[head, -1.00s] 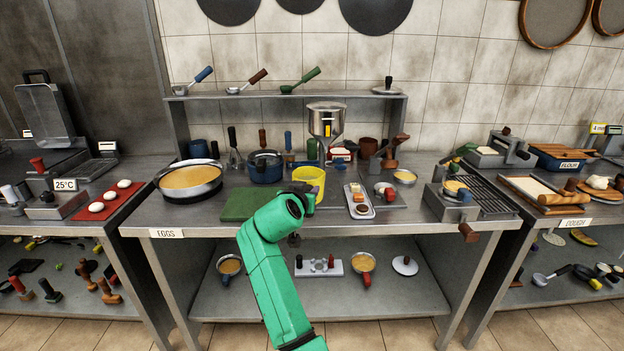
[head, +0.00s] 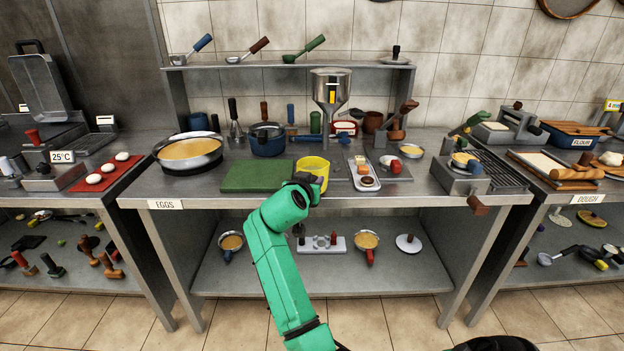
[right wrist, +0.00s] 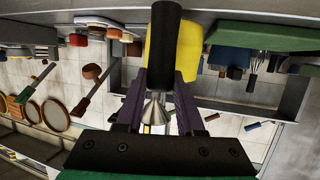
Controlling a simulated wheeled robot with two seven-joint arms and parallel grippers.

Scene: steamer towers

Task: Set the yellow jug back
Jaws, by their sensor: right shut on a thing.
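The yellow jug (head: 313,166) is at the counter's front, right of the green board (head: 258,176). My right gripper (head: 304,184) is in front of it, its green arm rising from below. In the right wrist view my right gripper (right wrist: 160,98) is shut on the jug's dark handle (right wrist: 165,40). The jug's yellow body (right wrist: 187,70) shows behind the handle. The arm and gripper hide the jug's lower part, so I cannot tell whether its base touches the counter. My left gripper is not in view.
A tray of small items (head: 362,180) lies close right of the jug. A metal funnel (head: 329,88) stands behind it, and a blue pot (head: 267,142) is behind the board. A wide pan (head: 188,152) is at left. The lower shelf (head: 410,270) holds small pans.

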